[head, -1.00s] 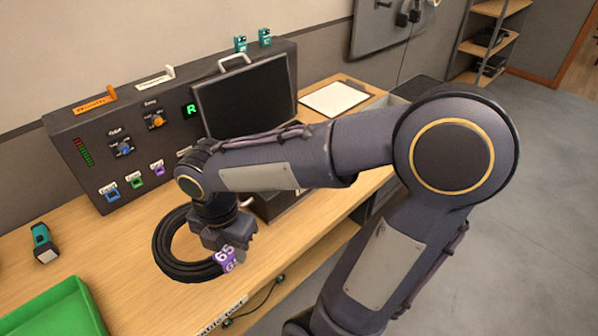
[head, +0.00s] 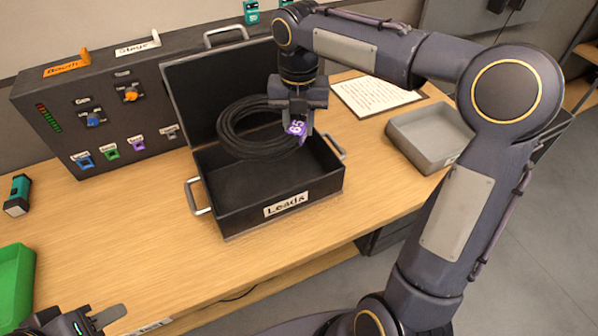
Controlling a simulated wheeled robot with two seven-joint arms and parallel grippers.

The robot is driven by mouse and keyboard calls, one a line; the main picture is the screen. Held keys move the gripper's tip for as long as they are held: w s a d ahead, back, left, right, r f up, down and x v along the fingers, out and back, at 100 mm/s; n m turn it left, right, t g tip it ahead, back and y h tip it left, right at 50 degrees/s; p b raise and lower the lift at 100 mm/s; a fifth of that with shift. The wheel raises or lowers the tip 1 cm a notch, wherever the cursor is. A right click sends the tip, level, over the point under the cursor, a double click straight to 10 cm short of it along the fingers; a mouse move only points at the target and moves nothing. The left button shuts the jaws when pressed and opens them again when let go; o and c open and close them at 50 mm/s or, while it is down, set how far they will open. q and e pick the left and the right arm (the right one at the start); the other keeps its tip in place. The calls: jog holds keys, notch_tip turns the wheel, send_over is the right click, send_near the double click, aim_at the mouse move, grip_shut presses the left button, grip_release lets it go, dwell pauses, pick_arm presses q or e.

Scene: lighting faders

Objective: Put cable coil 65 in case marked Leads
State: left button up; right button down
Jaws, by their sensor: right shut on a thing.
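The black cable coil 65 (head: 228,132) has a purple tag (head: 297,128) reading 65. My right gripper (head: 299,122) is shut on the coil at its tagged right side. It holds the coil over the open black case (head: 284,216) labelled Leads, near the raised lid (head: 190,95). The coil looks above the case floor; its exact height is hard to tell. The visible case floor is bare. My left gripper (head: 92,322) is at the bottom left, partly cut off by the frame edge, away from the case; its jaw opening is unclear.
A control panel (head: 60,120) with knobs stands at the back left. A green tray (head: 14,285) and a teal torch (head: 17,194) are at the left. A grey tray (head: 425,140) and a paper sheet (head: 372,95) lie to the right. Wood table in front of the case is clear.

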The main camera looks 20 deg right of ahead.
notch_tip(320, 180, down, 18)
jog(key=shift+r+b, duration=0.15)
jog(key=shift+b, duration=0.65)
jog(key=c, duration=1)
grip_release()
jog(key=shift+c, duration=0.2)
